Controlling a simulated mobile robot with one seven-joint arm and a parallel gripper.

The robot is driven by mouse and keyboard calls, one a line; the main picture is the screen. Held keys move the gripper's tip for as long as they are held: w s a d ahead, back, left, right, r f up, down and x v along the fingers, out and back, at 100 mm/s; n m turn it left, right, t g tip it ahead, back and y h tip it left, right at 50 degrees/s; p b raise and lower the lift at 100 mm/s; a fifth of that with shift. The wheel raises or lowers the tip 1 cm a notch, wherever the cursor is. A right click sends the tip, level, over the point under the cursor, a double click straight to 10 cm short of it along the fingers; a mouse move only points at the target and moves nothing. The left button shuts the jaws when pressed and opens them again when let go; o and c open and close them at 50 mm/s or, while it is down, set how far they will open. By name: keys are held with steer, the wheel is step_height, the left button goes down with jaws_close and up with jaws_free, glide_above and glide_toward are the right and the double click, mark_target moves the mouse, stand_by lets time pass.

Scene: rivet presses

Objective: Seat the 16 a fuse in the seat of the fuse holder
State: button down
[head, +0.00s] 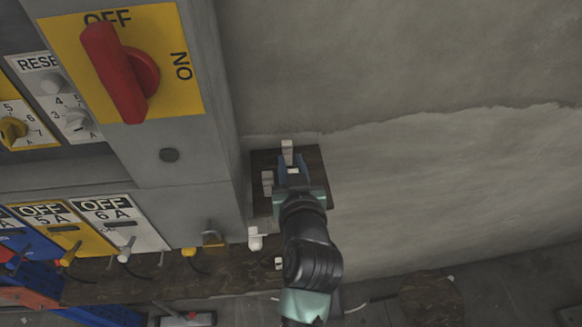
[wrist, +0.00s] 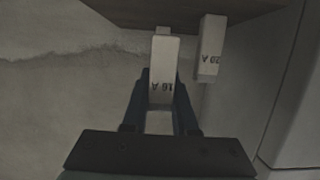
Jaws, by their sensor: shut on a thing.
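The 16 A fuse (wrist: 164,62) is a pale block with dark lettering, upside down in the wrist view. My gripper (wrist: 158,100) is shut on its near end, one dark finger on each side. In the head view my gripper (head: 292,172) is in front of a dark board (head: 314,165), with a pale block (head: 287,147), likely this fuse, at its fingers. The fuse's far end overlaps the board (wrist: 120,12) in the wrist view; I cannot tell whether it touches. I cannot make out the fuse holder's seat for certain.
A 20 A fuse (wrist: 211,48) stands close to the right of the held fuse in the wrist view. In the head view a grey cabinet (head: 190,100) with a red switch (head: 118,75) stands left of my gripper. Bare wall (head: 440,170) is to the right.

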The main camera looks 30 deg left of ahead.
steer(key=shift+f, duration=1.15)
steer(key=shift+f, duration=0.15)
steer(key=c, duration=1)
jaws_free()
steer(key=shift+a, duration=0.1)
